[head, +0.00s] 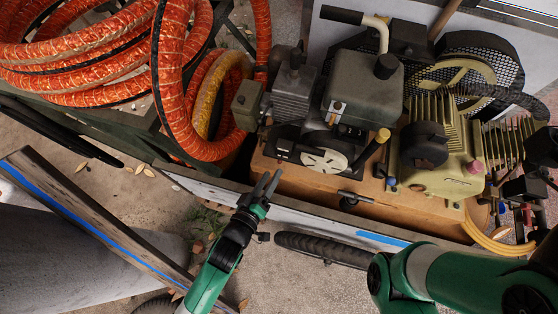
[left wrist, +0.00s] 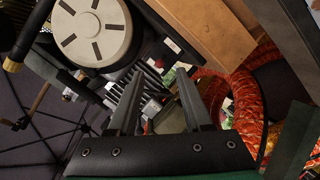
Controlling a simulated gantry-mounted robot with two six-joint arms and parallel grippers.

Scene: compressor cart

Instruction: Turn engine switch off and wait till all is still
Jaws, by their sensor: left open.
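The engine (head: 362,92) stands on the cart's wooden deck, with its round pale starter cover (head: 324,160) facing me. A small dark box (head: 284,148) with tiny light marks sits left of the cover; it may carry the engine switch, but its position is too small to read. My left gripper (head: 267,184) is open and empty, just below and left of that box, apart from it. My right gripper is out of view.
Orange hose coils (head: 75,55) hang at left. The yellow-green compressor pump (head: 440,145) and its belt wheel (head: 465,75) stand right of the engine. A black tyre (head: 322,248) is below the cart edge. A blue-striped plank (head: 95,220) lies lower left.

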